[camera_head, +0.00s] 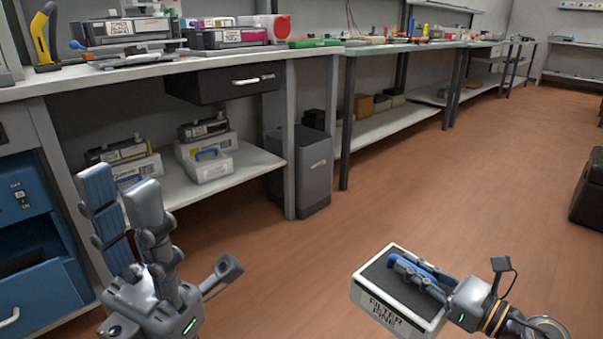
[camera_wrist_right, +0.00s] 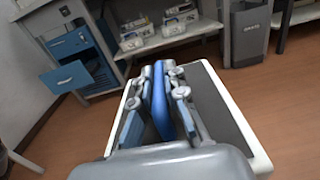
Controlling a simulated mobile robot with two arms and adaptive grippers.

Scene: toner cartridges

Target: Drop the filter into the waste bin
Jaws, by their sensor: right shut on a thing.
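The filter (camera_head: 392,312) is a white-rimmed box with a dark top, a blue handle and a "FILTER FINE" label. It is in the lower right of the head view. My right gripper (camera_head: 408,266) is shut on its blue handle and holds it above the floor. In the right wrist view the blue handle (camera_wrist_right: 159,100) sits between the fingers, with the filter's dark top (camera_wrist_right: 222,108) behind. The waste bin (camera_head: 315,182) looks to be the tall dark grey bin by the bench leg, apart from the filter. My left gripper (camera_head: 170,235) is empty, its fingers spread open.
A workbench (camera_head: 240,63) with tools and cartridges runs along the wall. Its lower shelf (camera_head: 245,165) holds several boxes. A blue drawer cabinet (camera_head: 25,240) stands open at left. The brown floor (camera_head: 450,200) between the filter and the bin is clear.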

